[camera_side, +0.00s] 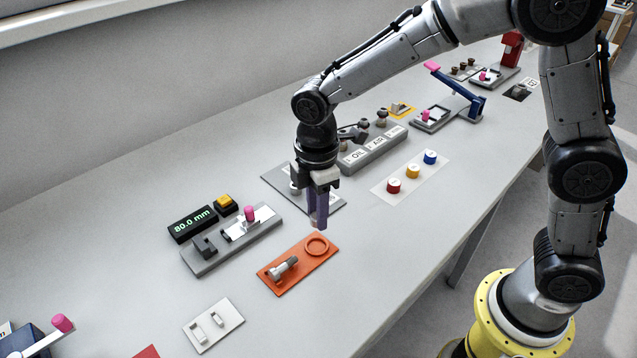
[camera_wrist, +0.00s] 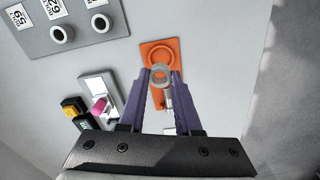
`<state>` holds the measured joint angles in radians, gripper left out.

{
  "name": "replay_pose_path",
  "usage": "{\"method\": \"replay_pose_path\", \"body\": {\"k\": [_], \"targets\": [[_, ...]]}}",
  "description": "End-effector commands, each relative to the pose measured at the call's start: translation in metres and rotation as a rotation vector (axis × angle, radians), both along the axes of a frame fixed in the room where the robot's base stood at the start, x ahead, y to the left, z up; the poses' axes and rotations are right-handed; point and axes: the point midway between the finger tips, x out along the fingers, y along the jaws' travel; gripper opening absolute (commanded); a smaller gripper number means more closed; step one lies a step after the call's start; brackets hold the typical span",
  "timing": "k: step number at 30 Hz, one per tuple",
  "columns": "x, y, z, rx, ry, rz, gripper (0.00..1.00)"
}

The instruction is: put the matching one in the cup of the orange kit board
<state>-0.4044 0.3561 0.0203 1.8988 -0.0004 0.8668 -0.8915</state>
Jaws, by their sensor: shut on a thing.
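The orange kit board (camera_side: 276,285) lies flat on the table. It carries a round raised cup (camera_side: 317,246) at one end and a grey bolt-like part (camera_side: 284,267) at the other. My gripper (camera_side: 318,222) is above the table near the cup end, pointing down. Its purple fingers are shut on a small grey ring-shaped part (camera_wrist: 160,75), seen end-on between the fingertips in the wrist view. There it overlaps the near edge of the cup (camera_wrist: 162,57). A grey plate (camera_wrist: 40,47) bears labels and two similar ring-ended parts (camera_wrist: 61,34); the spot by its third label looks bare.
A gauge stand (camera_side: 205,265) with a pink knob and an 80.0 mm display (camera_side: 193,225) is left of the board. A white plate (camera_side: 213,326) lies in front. Coloured buttons (camera_side: 412,172) and a labelled grey block (camera_side: 373,150) are behind to the right.

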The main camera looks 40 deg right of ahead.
Motion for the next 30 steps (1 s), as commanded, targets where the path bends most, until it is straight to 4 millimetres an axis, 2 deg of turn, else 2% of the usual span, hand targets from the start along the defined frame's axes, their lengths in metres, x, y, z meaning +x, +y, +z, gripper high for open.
{"method": "replay_pose_path", "body": {"k": [5, 18, 30], "targets": [[-0.002, 0.004, -0.008, -0.001, 0.001, 0.013, 0.00], [-0.002, 0.004, -0.048, -0.001, 0.001, 0.012, 0.00], [-0.001, 0.004, -0.057, 0.000, 0.000, 0.012, 0.00]]}}
